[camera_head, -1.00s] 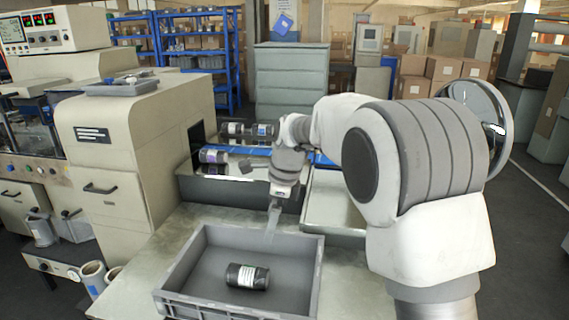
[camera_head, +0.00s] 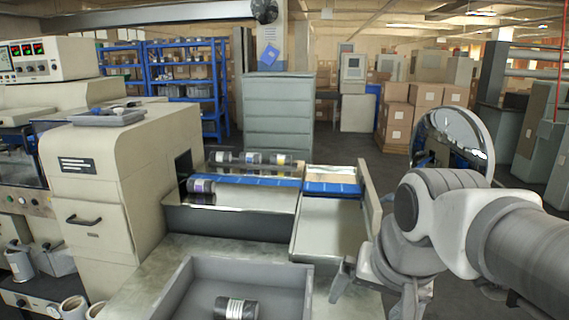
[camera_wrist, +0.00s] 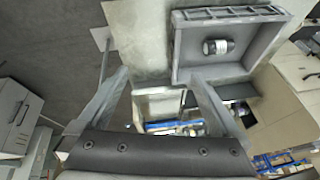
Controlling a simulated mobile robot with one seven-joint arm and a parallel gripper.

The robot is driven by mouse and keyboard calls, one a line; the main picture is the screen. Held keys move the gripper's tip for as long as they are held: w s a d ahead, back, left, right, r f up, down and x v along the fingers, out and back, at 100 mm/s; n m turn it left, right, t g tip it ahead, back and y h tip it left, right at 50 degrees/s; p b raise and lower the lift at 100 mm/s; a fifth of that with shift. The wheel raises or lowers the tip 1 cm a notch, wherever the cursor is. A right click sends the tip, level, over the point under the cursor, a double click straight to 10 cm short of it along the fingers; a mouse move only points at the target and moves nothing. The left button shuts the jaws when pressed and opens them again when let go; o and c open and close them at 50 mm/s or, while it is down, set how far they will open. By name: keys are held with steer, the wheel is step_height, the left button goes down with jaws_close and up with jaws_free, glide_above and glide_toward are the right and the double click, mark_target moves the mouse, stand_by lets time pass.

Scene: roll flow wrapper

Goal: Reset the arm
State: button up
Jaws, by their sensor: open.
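My gripper (camera_head: 374,296) is at the lower right of the head view, to the right of the grey tray (camera_head: 180,292) and apart from it. Its two fingers are spread open with nothing between them, which also shows in the wrist view (camera_wrist: 160,92). My arm reaches in from the right edge, bent at the elbow. A dark roll with a white label (camera_head: 236,308) lies on its side in the tray. In the wrist view the tray (camera_wrist: 182,50) and the roll (camera_wrist: 217,47) are at the top right, beyond the fingers.
A beige wrapping machine (camera_head: 120,165) stands left of a blue conveyor (camera_head: 250,181). One roll (camera_head: 201,186) lies at the machine's opening, and several (camera_head: 253,158) show behind the belt. An upright metal panel (camera_head: 368,212) stands left of my arm.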

steer(key=s+d+f+n, duration=0.2)
steer(key=s+n, duration=0.1)
steer(key=s, duration=0.2)
step_height(320, 180, up, 13)
steer(key=p, duration=1.3)
steer(key=shift+s+d+t+h, duration=0.15)
steer(key=shift+s+t+h, duration=0.15)
steer(key=shift+t, duration=0.1)
steer(key=shift+w, duration=0.1)
